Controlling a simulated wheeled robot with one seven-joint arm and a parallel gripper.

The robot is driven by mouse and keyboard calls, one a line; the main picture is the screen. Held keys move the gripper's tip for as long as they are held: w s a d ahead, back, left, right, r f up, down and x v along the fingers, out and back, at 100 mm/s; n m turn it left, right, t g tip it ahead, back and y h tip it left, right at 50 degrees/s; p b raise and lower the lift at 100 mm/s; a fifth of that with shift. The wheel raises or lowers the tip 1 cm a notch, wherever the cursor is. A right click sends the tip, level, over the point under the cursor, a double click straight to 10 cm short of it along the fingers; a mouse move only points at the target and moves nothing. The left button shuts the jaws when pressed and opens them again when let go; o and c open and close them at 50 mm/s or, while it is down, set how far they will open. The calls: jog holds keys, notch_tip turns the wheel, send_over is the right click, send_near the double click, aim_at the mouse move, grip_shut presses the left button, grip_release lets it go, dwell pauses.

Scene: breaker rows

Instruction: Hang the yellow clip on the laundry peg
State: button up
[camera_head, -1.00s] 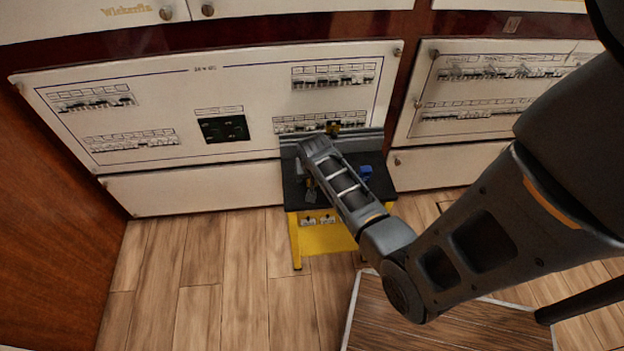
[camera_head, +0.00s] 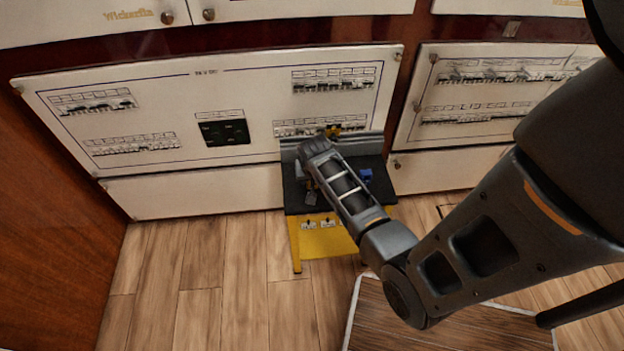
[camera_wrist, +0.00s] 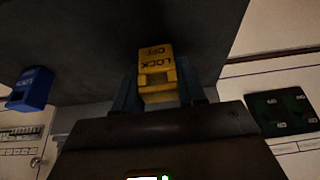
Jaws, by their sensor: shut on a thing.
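The yellow clip (camera_wrist: 157,66), marked LOCK OFF, shows upside down in the wrist view. It sits between the two bluish fingers of my gripper (camera_wrist: 158,92), which is shut on it. In the head view my forearm and wrist reach over the small black-topped bench, and the fingers are hidden behind my wrist. Two small fittings with labels (camera_head: 309,225) show on the bench's yellow front. The labels are too small to read, so I cannot tell which is the laundry peg.
A blue clip (camera_head: 366,175) is on the right of the bench top (camera_head: 292,198); it also shows in the wrist view (camera_wrist: 31,89). A small yellow thing (camera_head: 333,131) shows at the bench's back. Breaker panels (camera_head: 215,95) stand behind. The floor to the left is clear.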

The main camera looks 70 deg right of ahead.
jog(key=r, duration=0.2)
jog(key=d+r, duration=0.1)
jog(key=r, duration=0.1)
jog(key=shift+s, duration=0.4)
jog(key=s+d+r, duration=0.6)
jog(key=s+d, duration=0.1)
jog(key=shift+d+r+p, duration=0.15)
jog(key=shift+d+p, duration=0.15)
jog(key=shift+s, duration=0.1)
